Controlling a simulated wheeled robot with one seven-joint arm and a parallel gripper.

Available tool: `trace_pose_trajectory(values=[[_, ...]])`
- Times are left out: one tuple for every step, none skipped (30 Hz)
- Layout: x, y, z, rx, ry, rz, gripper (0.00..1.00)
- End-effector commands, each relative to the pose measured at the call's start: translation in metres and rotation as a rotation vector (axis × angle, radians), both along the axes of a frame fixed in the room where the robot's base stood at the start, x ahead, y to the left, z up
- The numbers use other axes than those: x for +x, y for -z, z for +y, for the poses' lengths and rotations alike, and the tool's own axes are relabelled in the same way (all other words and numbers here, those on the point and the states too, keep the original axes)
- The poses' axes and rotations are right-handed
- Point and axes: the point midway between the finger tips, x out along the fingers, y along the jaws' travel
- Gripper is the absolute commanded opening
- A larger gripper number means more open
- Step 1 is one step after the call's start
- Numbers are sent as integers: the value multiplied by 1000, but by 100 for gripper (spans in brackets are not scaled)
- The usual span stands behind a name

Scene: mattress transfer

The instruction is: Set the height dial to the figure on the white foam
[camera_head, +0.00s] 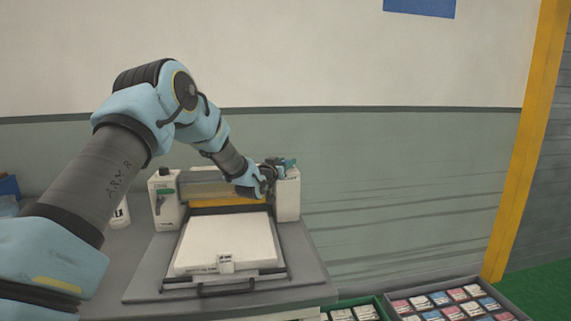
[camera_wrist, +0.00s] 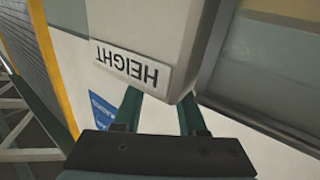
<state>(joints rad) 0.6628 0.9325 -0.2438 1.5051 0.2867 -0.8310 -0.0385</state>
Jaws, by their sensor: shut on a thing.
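The white foam (camera_head: 228,240) lies flat on the machine's bed, with a small printed label (camera_head: 226,263) on its front edge; its figure is too small to read. The machine's right post (camera_head: 287,195) is white. In the wrist view a HEIGHT label (camera_wrist: 132,68) shows upside down on the white housing (camera_wrist: 150,22). My gripper (camera_head: 272,168) is at the top of the right post. In the wrist view the two green fingers of my gripper (camera_wrist: 160,108) reach behind the housing's edge. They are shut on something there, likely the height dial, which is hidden.
The machine's left post (camera_head: 165,200) carries a green-marked control. A yellow bar spans between the posts behind the foam. A front handle (camera_head: 226,288) sticks out below the bed. Trays of coloured packs (camera_head: 450,300) stand at lower right. The wall is close behind.

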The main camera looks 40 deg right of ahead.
Motion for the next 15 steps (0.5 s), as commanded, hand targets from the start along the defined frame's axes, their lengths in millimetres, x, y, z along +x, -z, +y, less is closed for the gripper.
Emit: trace_pose_trajectory(values=[[0, 0, 0, 0, -1, 0, 0], [0, 0, 0, 0, -3, 0, 0], [-1, 1, 0, -1, -6, 0, 0], [-1, 1, 0, 0, -10, -1, 0], [-1, 1, 0, 0, -15, -1, 0], [-1, 2, 0, -1, -25, 0, 0], [-1, 2, -1, -1, -33, -1, 0], [-1, 3, -1, -1, -43, -1, 0], [-2, 3, -1, -1, -59, -1, 0], [-2, 4, -1, -2, -73, -1, 0], [-2, 4, -1, -2, -89, -1, 0], [-3, 4, -2, -2, -112, -1, 0], [-3, 5, -2, -1, -131, -1, 0], [-3, 5, -2, -1, -152, -1, 0], [-3, 5, -2, -2, -182, -1, 0]])
